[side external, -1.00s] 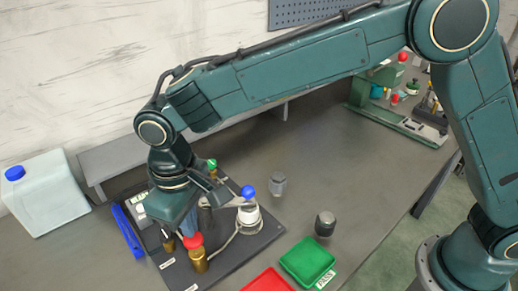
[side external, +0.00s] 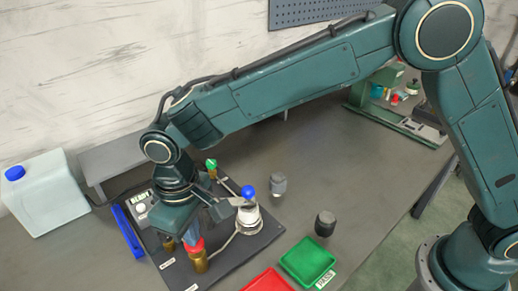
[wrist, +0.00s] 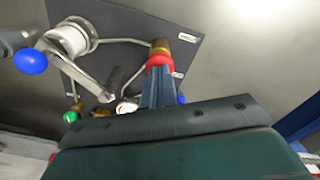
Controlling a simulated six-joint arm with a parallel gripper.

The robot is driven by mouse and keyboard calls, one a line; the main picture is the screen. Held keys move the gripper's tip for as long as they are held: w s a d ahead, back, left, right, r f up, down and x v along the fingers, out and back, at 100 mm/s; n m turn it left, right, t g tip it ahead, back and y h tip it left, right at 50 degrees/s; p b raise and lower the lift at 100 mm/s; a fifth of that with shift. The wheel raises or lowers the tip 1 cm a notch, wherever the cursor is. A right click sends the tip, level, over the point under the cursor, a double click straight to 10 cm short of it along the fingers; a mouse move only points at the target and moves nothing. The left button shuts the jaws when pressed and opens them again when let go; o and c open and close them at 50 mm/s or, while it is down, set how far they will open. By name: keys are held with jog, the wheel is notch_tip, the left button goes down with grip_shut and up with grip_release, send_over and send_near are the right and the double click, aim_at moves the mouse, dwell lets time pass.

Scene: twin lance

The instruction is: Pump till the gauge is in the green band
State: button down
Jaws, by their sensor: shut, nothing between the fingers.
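My gripper (side external: 194,240) points down with its blue-grey fingers shut and empty, at the red-topped brass fitting (side external: 199,262). In the wrist view the fingertips (wrist: 160,70) overlap its red ring (wrist: 160,60); I cannot tell whether they touch. The pump (side external: 249,219) is a white cylinder with a lever ending in a blue ball (side external: 249,191); it also shows in the wrist view (wrist: 68,38). A small white round face (wrist: 126,107), perhaps the gauge, is partly hidden behind my gripper. Its needle and green band cannot be read.
The dark base board (side external: 245,250) carries hoses and a green knob (side external: 211,164). A blue-handled item (side external: 128,232) lies left of the board, near a white jug (side external: 43,193). Green (side external: 308,259) and red (side external: 268,282) trays and two grey cylinders stand to the right.

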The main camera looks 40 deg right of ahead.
jog(key=shift+f, duration=0.6)
jog(key=shift+r, duration=2.3)
notch_tip(320, 180, up, 6)
jog(key=shift+f, duration=0.1)
jog(key=shift+f, duration=3.15)
jog(key=shift+f, duration=0.55)
